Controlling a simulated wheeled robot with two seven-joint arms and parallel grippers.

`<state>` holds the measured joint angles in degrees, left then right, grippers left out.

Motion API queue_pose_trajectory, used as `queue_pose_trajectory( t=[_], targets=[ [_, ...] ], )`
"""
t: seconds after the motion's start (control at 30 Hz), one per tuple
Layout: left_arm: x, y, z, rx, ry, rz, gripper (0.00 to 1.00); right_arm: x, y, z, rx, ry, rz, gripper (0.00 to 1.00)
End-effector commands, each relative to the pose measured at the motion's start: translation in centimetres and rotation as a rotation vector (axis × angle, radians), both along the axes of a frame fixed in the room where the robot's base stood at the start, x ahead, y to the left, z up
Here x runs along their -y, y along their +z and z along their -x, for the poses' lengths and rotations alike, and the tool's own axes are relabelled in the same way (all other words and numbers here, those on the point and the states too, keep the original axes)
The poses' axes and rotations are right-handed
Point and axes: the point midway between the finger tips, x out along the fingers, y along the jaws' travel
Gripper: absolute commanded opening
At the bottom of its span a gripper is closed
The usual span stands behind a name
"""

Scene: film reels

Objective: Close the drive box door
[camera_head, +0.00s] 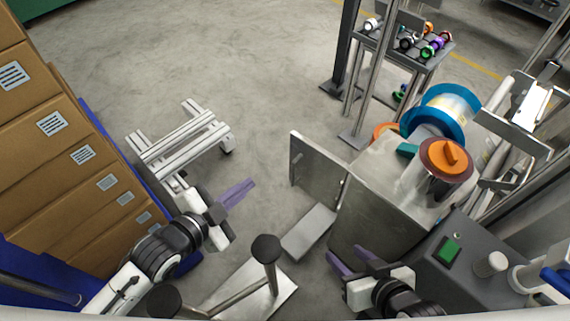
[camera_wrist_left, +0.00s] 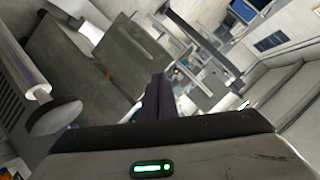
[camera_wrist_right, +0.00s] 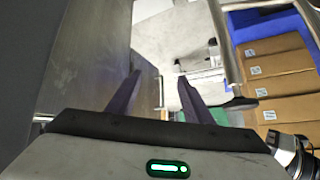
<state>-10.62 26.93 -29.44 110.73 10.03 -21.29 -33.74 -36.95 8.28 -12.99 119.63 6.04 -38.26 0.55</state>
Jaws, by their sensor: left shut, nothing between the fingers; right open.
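The drive box (camera_head: 375,228) is a grey metal cabinet right of centre in the head view. Its door (camera_head: 316,172) is a flat grey panel, standing open and swung out to the left from the box's edge. My left gripper (camera_head: 250,184) is shut and empty, left of the door and apart from it; its closed fingers show in the left wrist view (camera_wrist_left: 160,98). My right gripper (camera_head: 350,256) is open and empty, low in front of the box. In the right wrist view its fingers (camera_wrist_right: 156,80) are spread beside a grey metal face, which I cannot identify surely.
A grey panel with a green button (camera_head: 448,249) is at right. A knobbed post (camera_head: 266,250) stands between my arms. Stacked cartons (camera_head: 60,160) line the left.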

Motion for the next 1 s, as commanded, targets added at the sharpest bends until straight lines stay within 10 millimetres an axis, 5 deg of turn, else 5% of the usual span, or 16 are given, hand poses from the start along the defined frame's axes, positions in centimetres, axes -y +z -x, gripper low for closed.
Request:
queue_pose_trajectory(
  t=[0.03,0.3,0.63,1.0],
  targets=[
    [0.3,-2.2,-1.5,0.092,-0.076,-0.081,0.00,-0.4,-3.2,-0.3,0.001,0.009,-0.009,0.46],
    [0.8,-3.8,-5.0,0.436,-0.350,-0.446,0.00,-2.0,-7.4,-0.6,-0.015,0.049,-0.036,0.46],
    [1.0,-4.2,-6.6,0.553,-0.431,-0.584,0.00,-2.7,-8.2,-0.6,-0.027,0.074,-0.045,0.46],
    [5.5,-6.4,-11.8,0.552,-0.429,-0.580,0.00,-4.0,-9.2,-0.9,-0.066,0.141,-0.047,0.46]
  ],
)
